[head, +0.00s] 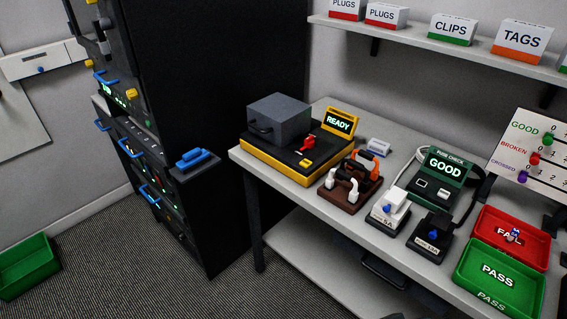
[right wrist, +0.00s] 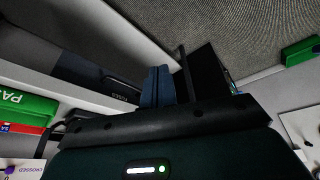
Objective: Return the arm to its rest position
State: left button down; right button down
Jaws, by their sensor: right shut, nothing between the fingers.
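My right gripper (right wrist: 157,72) shows in the right wrist view, its blue-grey fingers together with nothing visible between them. Its dark body with a lit green strip fills the bottom of that view. The fingers point toward the table's lower shelf and the floor beyond, apart from any object. In the head view neither gripper is in view. The worktable (head: 285,187) stands at the right of the head view.
On the table are a yellow-edged READY tester (head: 270,163), brown plug holder (head: 338,200), GOOD checker (head: 440,185), red FAIL tray (head: 535,247) with a small item, and green PASS tray (head: 475,285). A dark rack (head: 200,90) stands left. Floor between is clear.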

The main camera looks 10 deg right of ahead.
jog(key=w+a+f+t+y, duration=0.1)
jog(key=w+a+f+t, duration=0.1)
jog(key=f, duration=0.2)
jog(key=w+a+f+t+y, duration=0.1)
jog(key=w+a+f+t, duration=0.1)
jog(key=f, duration=0.3)
jog(key=shift+w+a+f+n+t, duration=0.15)
jog(key=shift+a+f+n+t, duration=0.2)
jog(key=shift+t, duration=0.45)
jog(key=shift+r, duration=0.1)
